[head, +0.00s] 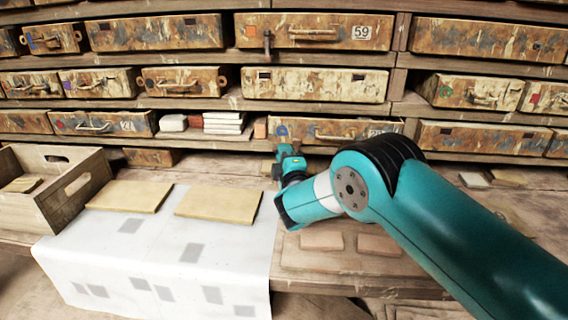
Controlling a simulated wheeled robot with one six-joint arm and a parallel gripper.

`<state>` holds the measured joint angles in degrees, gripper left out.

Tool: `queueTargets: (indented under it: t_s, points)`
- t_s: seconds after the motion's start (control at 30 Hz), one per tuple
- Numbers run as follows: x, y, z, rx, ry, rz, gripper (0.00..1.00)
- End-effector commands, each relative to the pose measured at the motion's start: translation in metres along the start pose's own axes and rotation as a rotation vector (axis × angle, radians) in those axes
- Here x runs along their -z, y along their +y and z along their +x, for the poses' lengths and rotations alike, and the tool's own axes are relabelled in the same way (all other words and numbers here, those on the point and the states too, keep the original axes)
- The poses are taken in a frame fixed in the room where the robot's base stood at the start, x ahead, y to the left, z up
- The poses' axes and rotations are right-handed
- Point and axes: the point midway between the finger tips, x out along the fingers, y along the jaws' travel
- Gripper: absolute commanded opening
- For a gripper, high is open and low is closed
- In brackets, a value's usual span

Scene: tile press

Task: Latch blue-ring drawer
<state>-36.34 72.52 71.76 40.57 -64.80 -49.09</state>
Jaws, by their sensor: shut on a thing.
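The blue-ring drawer (365,128) is a rusty, paint-worn drawer with a handle, in the third row right of centre. A small blue ring shows near its left end. My gripper (283,153) is at the lower left of this drawer's front, just below the ring. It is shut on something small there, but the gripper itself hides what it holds. Any latch on this drawer is hidden or too small to make out. My forearm covers part of the area below and right of the drawer.
Rows of similar drawers fill the wall; one marked 59 (315,30) has a dark hanging piece. A wooden crate (60,205), two tan boards (130,196) and a white printed sheet (155,250) lie on the bench left. Flat reddish tiles (320,241) lie below my arm.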

Motion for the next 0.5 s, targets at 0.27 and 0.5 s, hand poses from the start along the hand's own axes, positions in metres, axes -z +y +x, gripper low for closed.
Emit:
queueTargets:
  t_s: [0.27, 0.5]
  points:
    - [0.0002, 0.0019, 0.0002, -0.014, -0.006, 0.033, 0.0]
    - [0.0001, 0.0018, 0.0001, -0.014, -0.006, 0.032, 0.36]
